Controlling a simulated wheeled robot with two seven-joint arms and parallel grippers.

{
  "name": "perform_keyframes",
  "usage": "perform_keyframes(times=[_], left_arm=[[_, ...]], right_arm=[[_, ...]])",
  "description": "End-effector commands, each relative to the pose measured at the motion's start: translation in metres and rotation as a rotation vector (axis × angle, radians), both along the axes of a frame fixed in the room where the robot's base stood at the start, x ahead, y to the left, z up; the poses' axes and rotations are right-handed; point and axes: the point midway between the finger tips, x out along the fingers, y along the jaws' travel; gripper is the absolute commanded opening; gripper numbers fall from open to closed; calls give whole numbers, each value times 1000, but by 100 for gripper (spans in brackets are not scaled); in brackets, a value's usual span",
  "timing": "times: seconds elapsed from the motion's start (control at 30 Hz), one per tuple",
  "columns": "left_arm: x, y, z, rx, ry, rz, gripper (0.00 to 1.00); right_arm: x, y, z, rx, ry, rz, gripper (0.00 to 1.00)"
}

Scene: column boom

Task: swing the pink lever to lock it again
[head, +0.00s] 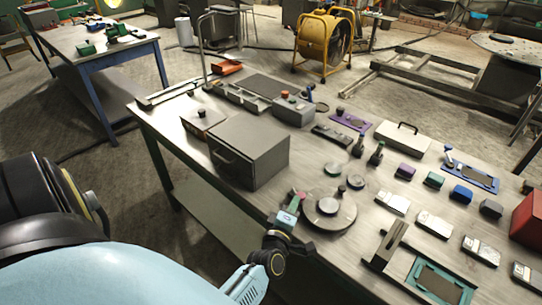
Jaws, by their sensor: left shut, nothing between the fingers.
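A small pink piece (300,194), which looks like the lever's end, shows at the left edge of a round grey disc (343,217) on the bench. The rest of the lever is hidden or too small to make out. My left gripper (292,208) reaches up from the bottom of the head view to the disc's left edge. It is shut and empty, its tips close to the pink piece; I cannot tell whether they touch. My right gripper is not in view.
A grey box (248,150) stands left of the disc on the bench. Dark knobs (357,147) stand behind it. A teal-framed plate (437,283) and a dark bracket (388,245) lie to the right. Several small blocks and a red box (528,220) fill the right side.

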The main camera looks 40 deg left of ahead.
Motion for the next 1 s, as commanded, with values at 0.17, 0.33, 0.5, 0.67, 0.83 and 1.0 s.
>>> perform_keyframes(times=[0.17,0.33,0.5,0.67,0.83,1.0], left_arm=[[4,-6,1,-3,0,-6,0],[6,-8,1,-4,-1,-7,0],[6,-9,1,-4,-1,-9,0],[7,-10,2,-5,-2,-10,0],[6,-9,3,-4,-2,-12,0],[-8,-2,7,-1,0,-13,0]], right_arm=[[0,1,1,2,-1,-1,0],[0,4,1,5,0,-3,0],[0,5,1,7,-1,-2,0],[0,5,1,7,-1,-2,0],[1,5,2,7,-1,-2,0],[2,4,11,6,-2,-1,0]])
